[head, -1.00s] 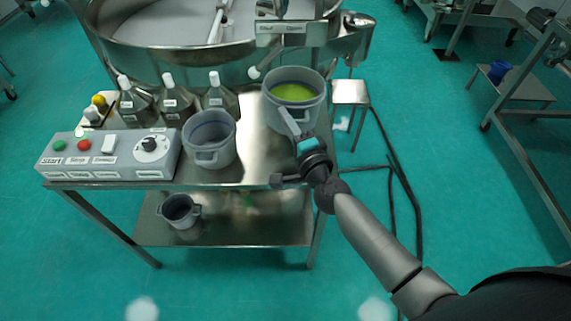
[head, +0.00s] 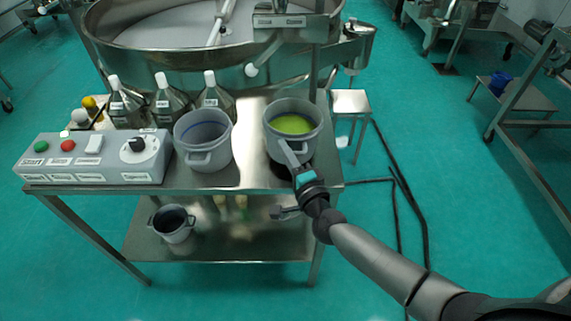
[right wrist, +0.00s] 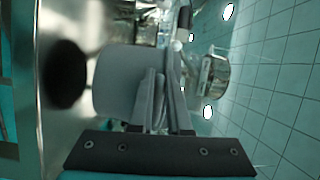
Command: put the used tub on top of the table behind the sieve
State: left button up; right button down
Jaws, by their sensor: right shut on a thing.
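A grey tub with bright green contents (head: 278,136) is at the right end of the steel table in the head view. My right gripper (head: 288,152) is shut on this tub's near side, probably on its handle. In the right wrist view the tub (right wrist: 115,80) sits at the fingertips (right wrist: 158,85), and a dark shadow lies apart from it on the tabletop, so it looks held above the surface. A second grey tub with a blue line inside (head: 207,160) stands on the table to its left. My left gripper is not in view.
The large round sieve (head: 180,60) stands behind the table (head: 245,180). A control box (head: 95,160) and several bottles (head: 170,100) occupy the left. A small tub (head: 172,228) is on the lower shelf. A small stand (head: 350,102) and dark cables (head: 408,195) are at right.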

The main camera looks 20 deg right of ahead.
jog(key=shift+f+b, duration=0.7)
jog(key=shift+f, duration=0.8)
jog(key=c, duration=0.9)
grip_release()
jog(key=shift+f, duration=0.1)
jog(key=shift+s, duration=0.15)
jog(key=s, duration=0.4)
jog(key=s+d, duration=0.1)
jog(key=s, duration=0.6)
jog(key=shift+s+d, duration=0.2)
jog(key=shift+s, duration=0.15)
